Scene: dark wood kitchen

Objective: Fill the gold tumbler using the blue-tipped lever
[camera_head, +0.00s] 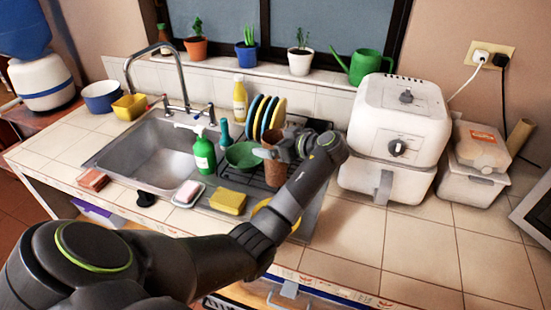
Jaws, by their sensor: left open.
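The tumbler (275,173), brownish-gold, stands upright on the dish rack right of the sink. The tall curved faucet (146,60) rises behind the sink (150,150). My right gripper is not in view.
A green soap bottle (204,153), green bowl (242,156) and several upright plates (264,115) crowd the area by the tumbler. A yellow sponge (228,201) lies in front. The white air fryer (396,130) stands right of my wrist. Counter (400,240) in front is clear.

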